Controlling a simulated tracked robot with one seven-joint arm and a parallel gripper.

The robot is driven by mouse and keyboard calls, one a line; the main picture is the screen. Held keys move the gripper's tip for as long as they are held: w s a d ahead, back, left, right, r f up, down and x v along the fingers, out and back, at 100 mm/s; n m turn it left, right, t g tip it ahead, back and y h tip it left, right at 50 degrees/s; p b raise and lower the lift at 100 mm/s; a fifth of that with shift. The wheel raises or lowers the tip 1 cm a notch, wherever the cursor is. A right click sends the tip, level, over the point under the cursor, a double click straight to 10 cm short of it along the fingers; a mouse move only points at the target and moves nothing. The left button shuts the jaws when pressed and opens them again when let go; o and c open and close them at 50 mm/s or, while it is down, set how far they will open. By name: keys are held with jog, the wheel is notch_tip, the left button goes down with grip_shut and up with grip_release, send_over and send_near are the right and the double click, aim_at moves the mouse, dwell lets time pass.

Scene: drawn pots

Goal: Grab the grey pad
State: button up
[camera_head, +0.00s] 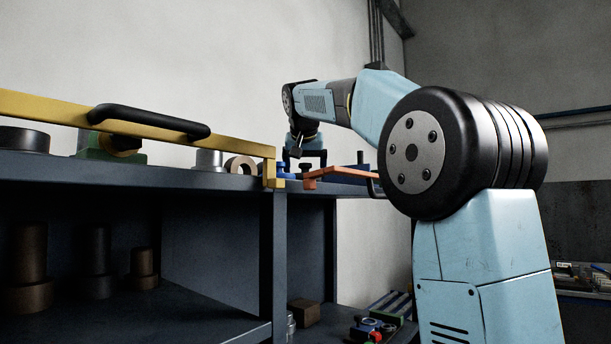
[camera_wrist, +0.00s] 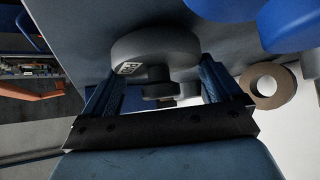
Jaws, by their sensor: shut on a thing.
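The grey pad (camera_wrist: 150,46), a thick round disc with a short stem and a small white label, sits between the two fingers of my gripper (camera_wrist: 160,78) in the wrist view. My gripper is shut on it, with one finger on each side of the stem. In the camera_head view my gripper (camera_head: 305,157) is low over the far right part of the bench top, with a small dark piece between its fingers. Most of the pad is too small or hidden there to make out.
A blue object (camera_wrist: 280,22) and a tan ring (camera_wrist: 270,86) are close by on the right in the wrist view. An orange bracket (camera_head: 340,173) lies near my gripper in the camera_head view. A yellow rail (camera_head: 50,106) with a black handle (camera_head: 150,119) runs along the bench front.

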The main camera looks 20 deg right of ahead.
notch_tip(320, 180, up, 3)
jog(key=shift+f, duration=0.2)
jog(key=s+r, duration=0.9)
jog(key=s, duration=0.5)
jog(key=shift+a+r, duration=0.3)
jog(key=shift+a, duration=0.15)
